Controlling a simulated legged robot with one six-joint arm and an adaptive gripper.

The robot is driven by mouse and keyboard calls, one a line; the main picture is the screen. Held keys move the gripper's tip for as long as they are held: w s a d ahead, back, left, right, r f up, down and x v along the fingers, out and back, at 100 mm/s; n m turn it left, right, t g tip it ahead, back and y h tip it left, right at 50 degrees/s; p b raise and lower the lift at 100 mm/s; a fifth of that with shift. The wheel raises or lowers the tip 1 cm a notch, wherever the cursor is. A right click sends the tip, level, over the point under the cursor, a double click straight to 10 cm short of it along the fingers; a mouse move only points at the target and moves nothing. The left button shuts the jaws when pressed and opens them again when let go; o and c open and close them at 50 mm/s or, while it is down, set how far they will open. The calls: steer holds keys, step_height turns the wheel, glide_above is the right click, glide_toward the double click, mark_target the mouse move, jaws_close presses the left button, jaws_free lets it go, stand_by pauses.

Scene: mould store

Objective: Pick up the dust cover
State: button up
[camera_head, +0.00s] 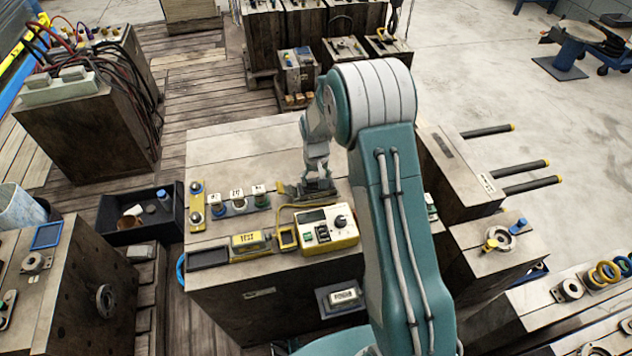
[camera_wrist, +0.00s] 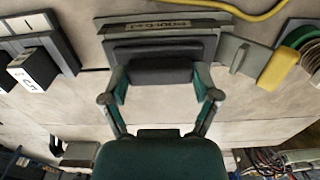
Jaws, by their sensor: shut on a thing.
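The dust cover looks to be the dark grey block (camera_wrist: 160,72) between my fingers in the wrist view. It sits against a grey plate (camera_wrist: 195,26) with a printed label strip. My gripper (camera_wrist: 161,86) has a finger at each side of the block and is shut on it. In the head view my gripper (camera_head: 317,176) points down at the block top, with the dark cover (camera_head: 322,187) just under it. I cannot tell whether the cover touches the surface.
A yellow-and-white meter (camera_head: 325,228) with a yellow lead stands just in front. A row of numbered pieces (camera_head: 236,202) lies to the left. A black bin (camera_head: 140,214) stands further left. The wooden block top (camera_head: 240,150) behind is clear.

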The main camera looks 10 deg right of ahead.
mark_target(316, 179)
steer(key=shift+r, duration=0.55)
step_height(316, 179, up, 2)
steer(key=shift+s+r, duration=0.15)
steer(key=shift+r, duration=0.05)
steer(key=s+a+r, duration=0.1)
steer(key=s+r, duration=0.8)
steer(key=s, duration=0.4)
steer(key=shift+s+r, duration=0.2)
steer(key=shift+s, duration=0.2)
